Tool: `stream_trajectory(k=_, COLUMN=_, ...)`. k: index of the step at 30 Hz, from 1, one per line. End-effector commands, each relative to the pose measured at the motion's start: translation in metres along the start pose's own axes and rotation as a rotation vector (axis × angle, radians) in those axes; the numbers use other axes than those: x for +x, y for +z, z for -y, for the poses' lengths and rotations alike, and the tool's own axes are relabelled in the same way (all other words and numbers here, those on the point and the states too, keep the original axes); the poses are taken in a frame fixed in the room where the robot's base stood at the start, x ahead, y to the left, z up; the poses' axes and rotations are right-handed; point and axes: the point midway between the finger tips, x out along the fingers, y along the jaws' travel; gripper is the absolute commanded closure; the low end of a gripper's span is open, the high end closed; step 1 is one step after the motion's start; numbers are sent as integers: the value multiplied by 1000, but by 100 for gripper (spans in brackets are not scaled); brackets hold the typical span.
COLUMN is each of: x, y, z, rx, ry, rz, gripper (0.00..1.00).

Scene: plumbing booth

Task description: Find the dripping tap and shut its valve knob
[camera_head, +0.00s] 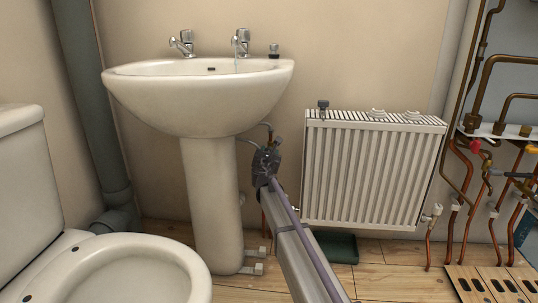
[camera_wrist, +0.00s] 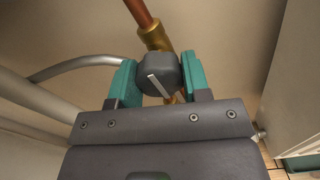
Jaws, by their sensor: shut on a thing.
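The white basin (camera_head: 200,85) carries two chrome taps, a left tap (camera_head: 183,43) and a right tap (camera_head: 240,42). A thin streak of water seems to hang below the right tap's spout. My gripper (camera_head: 266,160) is below the basin's right side, between pedestal and radiator. In the wrist view its teal fingers (camera_wrist: 158,78) are shut on a dark grey valve knob (camera_wrist: 157,66) with a slanted white mark. The knob sits on a brass valve (camera_wrist: 154,38) with a copper pipe. In the head view my gripper hides the knob.
The pedestal (camera_head: 210,210) stands left of my arm and the white radiator (camera_head: 370,170) right. A toilet (camera_head: 130,275) is at front left. Copper pipes (camera_head: 465,180) with a red-handled valve (camera_head: 474,146) run at far right. A green tray (camera_head: 340,247) lies under the radiator.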

Motion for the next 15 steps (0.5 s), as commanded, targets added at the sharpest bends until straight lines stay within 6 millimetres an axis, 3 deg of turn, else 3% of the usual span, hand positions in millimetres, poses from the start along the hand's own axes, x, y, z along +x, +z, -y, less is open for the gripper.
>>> stream_trajectory(k=15, x=0, y=0, z=0, rx=94, ry=0, rz=0, gripper=80)
